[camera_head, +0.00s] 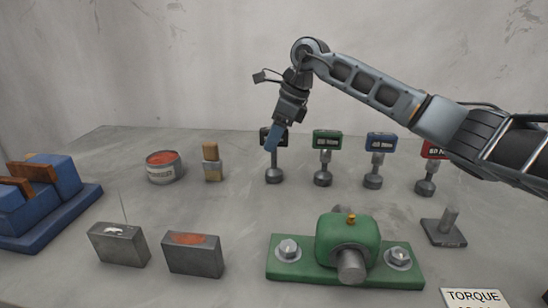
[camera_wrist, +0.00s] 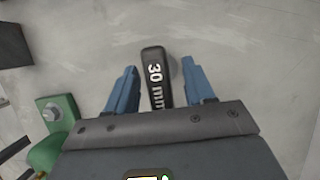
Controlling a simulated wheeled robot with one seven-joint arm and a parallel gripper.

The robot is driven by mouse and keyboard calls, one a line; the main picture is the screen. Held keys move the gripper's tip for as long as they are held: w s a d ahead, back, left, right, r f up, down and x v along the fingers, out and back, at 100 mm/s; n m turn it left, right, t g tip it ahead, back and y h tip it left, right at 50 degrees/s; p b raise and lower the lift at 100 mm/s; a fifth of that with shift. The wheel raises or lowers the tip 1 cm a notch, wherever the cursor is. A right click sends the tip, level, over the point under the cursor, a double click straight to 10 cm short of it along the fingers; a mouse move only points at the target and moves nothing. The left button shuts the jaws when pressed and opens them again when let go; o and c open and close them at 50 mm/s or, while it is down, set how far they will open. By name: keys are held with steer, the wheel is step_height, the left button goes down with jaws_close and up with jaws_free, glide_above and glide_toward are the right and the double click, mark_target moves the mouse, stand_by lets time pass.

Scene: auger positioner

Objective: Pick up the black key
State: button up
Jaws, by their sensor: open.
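The black key (camera_head: 274,176) stands upright on the table in the head view, at the left end of a row of similar keys. Its black head is partly hidden behind my gripper's blue finger. My gripper (camera_head: 272,142) is open and points down at the key's head. In the wrist view the black key (camera_wrist: 153,66), marked "30 mm", shows between the two blue fingers, with a gap on each side. I cannot tell whether the fingertips are level with its head or still above it.
The green key (camera_head: 325,142), blue key (camera_head: 379,143) and red key (camera_head: 428,151) stand to the right. A brush (camera_head: 212,162) and an open tin (camera_head: 163,168) stand to the left. A green bearing block (camera_head: 345,238) and two grey blocks (camera_head: 118,246) (camera_head: 192,255) lie in front.

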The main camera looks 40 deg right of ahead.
steer(key=shift+c, duration=0.5)
jaws_close()
steer(key=shift+r, duration=0.15)
